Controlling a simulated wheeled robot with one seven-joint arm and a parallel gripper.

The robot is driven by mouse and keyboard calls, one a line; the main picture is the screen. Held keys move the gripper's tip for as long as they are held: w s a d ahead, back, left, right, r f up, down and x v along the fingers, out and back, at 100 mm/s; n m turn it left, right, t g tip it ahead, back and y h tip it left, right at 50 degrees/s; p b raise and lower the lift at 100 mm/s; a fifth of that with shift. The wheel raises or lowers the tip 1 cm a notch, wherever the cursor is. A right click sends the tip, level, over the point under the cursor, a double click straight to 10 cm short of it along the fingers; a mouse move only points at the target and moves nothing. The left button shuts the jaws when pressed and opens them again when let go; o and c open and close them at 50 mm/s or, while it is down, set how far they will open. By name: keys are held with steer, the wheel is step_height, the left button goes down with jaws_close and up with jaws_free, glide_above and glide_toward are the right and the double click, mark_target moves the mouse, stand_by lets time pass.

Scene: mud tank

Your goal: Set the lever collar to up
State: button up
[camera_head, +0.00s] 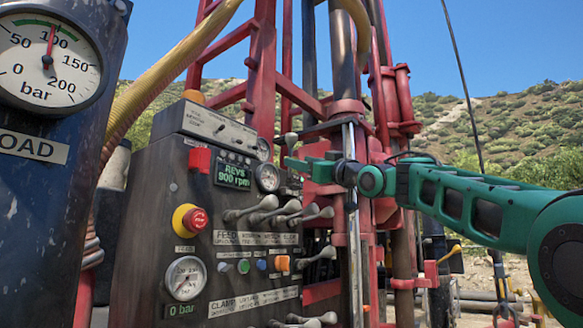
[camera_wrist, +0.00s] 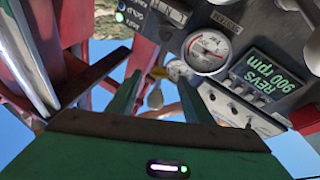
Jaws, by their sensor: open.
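A dark control panel (camera_head: 215,250) carries several levers with grey knobs; I cannot read which one is labelled collar. A row of levers (camera_head: 275,210) sticks out at mid height, with a single lever (camera_head: 317,257) below it. More levers (camera_head: 305,319) show at the bottom edge. Another knob (camera_head: 291,138) shows at the panel's upper right, close to my gripper. My gripper (camera_head: 298,162) is open at the panel's right side. In the wrist view my gripper (camera_wrist: 158,80) has its two green fingers apart, with a pale lever knob (camera_wrist: 155,98) appearing between them. Contact cannot be told.
A red drill mast (camera_head: 262,75) and vertical pipes stand behind and right of the panel. A pressure gauge box (camera_head: 50,60) and a yellow hose (camera_head: 165,70) are at left. The panel also has a red stop button (camera_head: 195,220) and a REVS display (camera_head: 232,175).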

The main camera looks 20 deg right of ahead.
steer(key=shift+x, duration=2.25)
